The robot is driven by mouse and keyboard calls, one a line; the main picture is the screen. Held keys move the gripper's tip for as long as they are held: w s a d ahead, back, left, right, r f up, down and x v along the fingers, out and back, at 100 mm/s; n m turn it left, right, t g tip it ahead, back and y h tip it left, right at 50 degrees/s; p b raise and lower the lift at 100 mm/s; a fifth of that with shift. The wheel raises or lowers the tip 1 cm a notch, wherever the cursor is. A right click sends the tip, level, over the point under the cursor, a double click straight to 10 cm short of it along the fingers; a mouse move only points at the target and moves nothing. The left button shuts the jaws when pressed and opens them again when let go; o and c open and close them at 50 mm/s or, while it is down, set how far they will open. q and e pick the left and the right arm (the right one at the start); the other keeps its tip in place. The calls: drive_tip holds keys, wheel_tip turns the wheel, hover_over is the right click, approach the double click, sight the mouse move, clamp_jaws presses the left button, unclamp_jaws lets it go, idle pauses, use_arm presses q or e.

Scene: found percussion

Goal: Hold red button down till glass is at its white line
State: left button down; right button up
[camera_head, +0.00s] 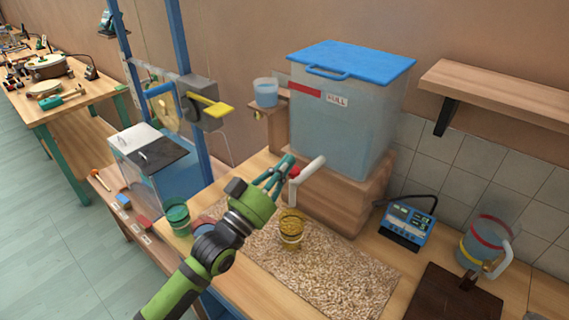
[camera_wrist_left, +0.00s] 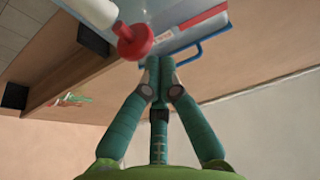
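The red button (camera_head: 294,172) sits on a white spout (camera_head: 310,166) at the front of the large clear tank (camera_head: 340,125). In the left wrist view the red button (camera_wrist_left: 133,42) is just left of my fingertips, with a small gap in the picture. My left gripper (camera_head: 286,163) has its green fingers brought together and holds nothing; its fingertips (camera_wrist_left: 160,66) are beside the button. I cannot see contact. A glass (camera_head: 291,230) with amber-yellow colour stands upright below the spout. I cannot make out its white line or level. My right gripper is not in view.
The tank has a blue lid (camera_head: 350,60) and stands on a wooden block (camera_head: 342,190). A pale granular mat (camera_head: 330,275) lies under the glass. A green cup (camera_head: 178,218), a blue meter (camera_head: 408,225) and a clear jug (camera_head: 487,240) stand around it. A shelf (camera_head: 500,95) juts out right.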

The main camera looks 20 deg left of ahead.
use_arm(q)
drive_tip(key=shift+f, duration=0.5)
drive_tip(key=shift+f, duration=0.1)
